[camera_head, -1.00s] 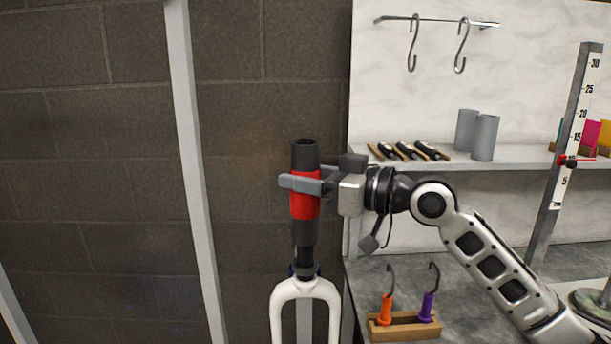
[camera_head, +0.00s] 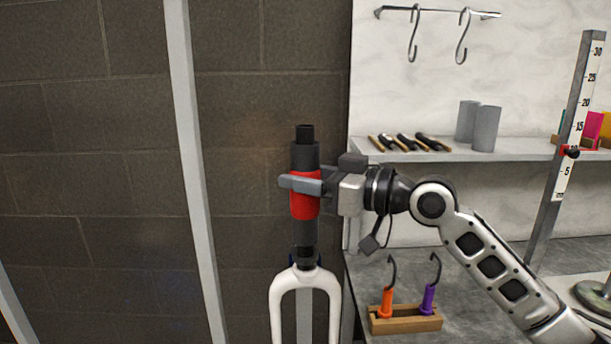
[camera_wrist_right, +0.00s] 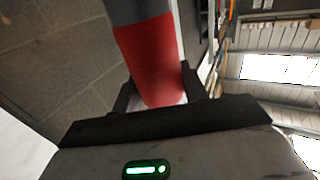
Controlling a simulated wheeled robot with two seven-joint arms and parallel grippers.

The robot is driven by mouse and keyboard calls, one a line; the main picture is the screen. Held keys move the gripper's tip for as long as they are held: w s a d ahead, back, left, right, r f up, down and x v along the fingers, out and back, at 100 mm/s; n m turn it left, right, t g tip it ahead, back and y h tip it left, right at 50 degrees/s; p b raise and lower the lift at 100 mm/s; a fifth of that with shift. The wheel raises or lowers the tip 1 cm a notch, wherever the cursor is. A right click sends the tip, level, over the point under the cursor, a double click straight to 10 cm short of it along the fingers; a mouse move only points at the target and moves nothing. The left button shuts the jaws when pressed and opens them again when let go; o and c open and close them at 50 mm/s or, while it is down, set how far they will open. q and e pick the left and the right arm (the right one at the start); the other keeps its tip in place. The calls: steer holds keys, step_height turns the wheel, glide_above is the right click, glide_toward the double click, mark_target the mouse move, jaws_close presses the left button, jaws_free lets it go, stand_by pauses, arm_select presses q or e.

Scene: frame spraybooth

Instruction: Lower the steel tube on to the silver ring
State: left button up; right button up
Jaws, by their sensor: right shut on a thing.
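The steel tube (camera_head: 305,230) is dark with a red band in the middle, and stands upright around the dark steerer (camera_head: 304,133) of a white fork (camera_head: 307,280). The steerer's top pokes out above the tube, and the tube's lower end is just above the fork crown. My right gripper (camera_head: 303,184) is shut on the tube at its red band, coming from the right. The red band also shows between the fingers in the right wrist view (camera_wrist_right: 150,55). I cannot make out the silver ring at the dark crown area. My left gripper is out of view.
A grey bench at the right holds a wooden block (camera_head: 405,320) with an orange-handled hook (camera_head: 387,300) and a purple-handled hook (camera_head: 429,298). A height gauge (camera_head: 567,150) stands further right. A shelf (camera_head: 450,156) carries two grey cylinders. A pale post (camera_head: 192,150) stands left of the fork.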

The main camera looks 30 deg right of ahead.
steer(key=shift+s+d+f+b, duration=0.1)
steer(key=shift+s+f+b, duration=0.05)
steer(key=shift+f+b, duration=0.45)
steer(key=shift+s+f+b, duration=0.15)
steer(key=shift+f+b, duration=0.4)
steer(key=shift+f, duration=0.05)
